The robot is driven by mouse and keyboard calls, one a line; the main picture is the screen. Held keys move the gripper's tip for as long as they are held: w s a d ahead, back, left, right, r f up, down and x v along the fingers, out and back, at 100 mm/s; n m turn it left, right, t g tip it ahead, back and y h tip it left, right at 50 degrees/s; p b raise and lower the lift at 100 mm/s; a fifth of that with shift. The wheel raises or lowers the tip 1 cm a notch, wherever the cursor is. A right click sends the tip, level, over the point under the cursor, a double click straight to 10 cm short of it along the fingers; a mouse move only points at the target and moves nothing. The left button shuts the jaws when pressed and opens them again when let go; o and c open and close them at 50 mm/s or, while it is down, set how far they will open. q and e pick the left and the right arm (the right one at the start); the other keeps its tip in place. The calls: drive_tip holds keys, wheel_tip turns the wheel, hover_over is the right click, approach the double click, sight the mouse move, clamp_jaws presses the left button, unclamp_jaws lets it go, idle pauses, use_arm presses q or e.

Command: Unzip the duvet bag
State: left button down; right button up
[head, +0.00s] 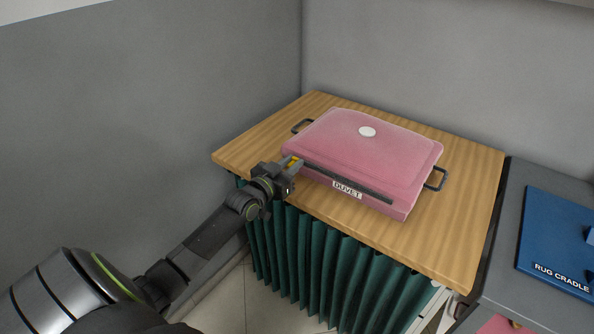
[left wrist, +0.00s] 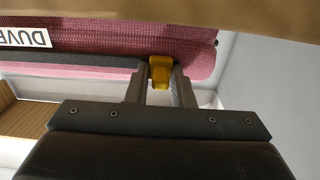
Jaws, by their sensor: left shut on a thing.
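The pink duvet bag (head: 375,150) lies flat on the wooden table, with a white round disc on top and a "DUVET" label on its front side. A dark zip track (head: 348,184) runs along that front side. The yellow zip pull (left wrist: 160,72) is at the left end of the track in the head view. My left gripper (head: 292,166) is at that end, and in the left wrist view its two fingers are shut on the pull, one on each side. The label (left wrist: 27,38) also shows in the left wrist view. My right gripper is not in view.
The wooden table (head: 462,215) has bare top around the bag and a green pleated curtain (head: 310,262) below its front edge. Dark handles stick out at both bag ends. A grey surface with a blue "RUG CRADLE" board (head: 555,240) stands at the right. Grey walls close the back and left.

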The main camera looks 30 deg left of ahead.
use_arm(q)
drive_tip(key=c, duration=1.4)
unclamp_jaws()
drive_tip(key=shift+s, duration=0.25)
drive_tip(key=s+p, duration=0.6)
drive_tip(key=s, duration=1.1)
drive_tip(key=shift+a, duration=0.3)
drive_tip(key=shift+w+f, duration=0.1)
